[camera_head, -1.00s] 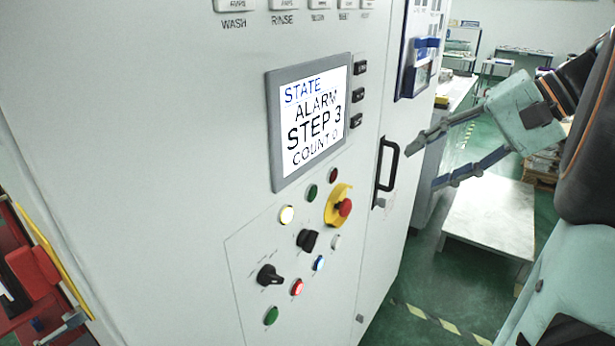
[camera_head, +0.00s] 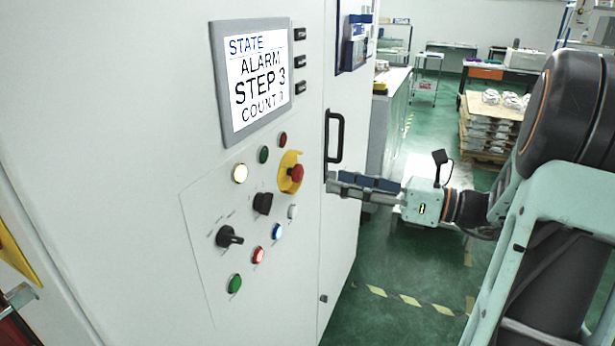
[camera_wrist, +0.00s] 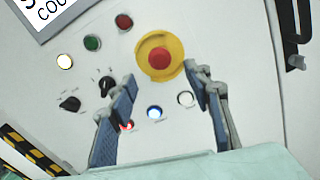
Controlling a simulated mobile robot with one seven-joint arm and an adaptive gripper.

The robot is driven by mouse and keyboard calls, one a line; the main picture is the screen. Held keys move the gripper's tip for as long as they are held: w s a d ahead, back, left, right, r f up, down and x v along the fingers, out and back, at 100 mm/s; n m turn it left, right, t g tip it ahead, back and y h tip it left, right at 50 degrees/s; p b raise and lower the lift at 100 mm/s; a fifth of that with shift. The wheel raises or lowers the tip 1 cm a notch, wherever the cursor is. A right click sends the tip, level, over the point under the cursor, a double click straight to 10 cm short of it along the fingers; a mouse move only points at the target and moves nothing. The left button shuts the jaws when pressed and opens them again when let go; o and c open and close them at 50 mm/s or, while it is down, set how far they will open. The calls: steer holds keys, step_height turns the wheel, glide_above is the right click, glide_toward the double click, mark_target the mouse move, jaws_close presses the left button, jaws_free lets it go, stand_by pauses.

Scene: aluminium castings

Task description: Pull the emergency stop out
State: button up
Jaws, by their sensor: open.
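The emergency stop (camera_head: 296,173) is a red mushroom button on a round yellow plate (camera_head: 287,180), on the white cabinet's control panel, below the screen. In the wrist view the red button (camera_wrist: 159,58) sits on its yellow plate (camera_wrist: 171,45) above and beyond the fingertips.
The screen (camera_head: 256,80) reads STATE ALARM STEP 3. Lit and unlit buttons and two black rotary knobs surround the stop, including a black selector (camera_head: 263,203) just below left. A black door handle (camera_head: 334,138) projects close to the gripper.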

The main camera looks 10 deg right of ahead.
mark_target(302, 174)
steer(key=x, duration=0.8)
steer(key=shift+w+a+p, duration=0.2)
steer(key=shift+a+p, duration=0.1)
jaws_close()
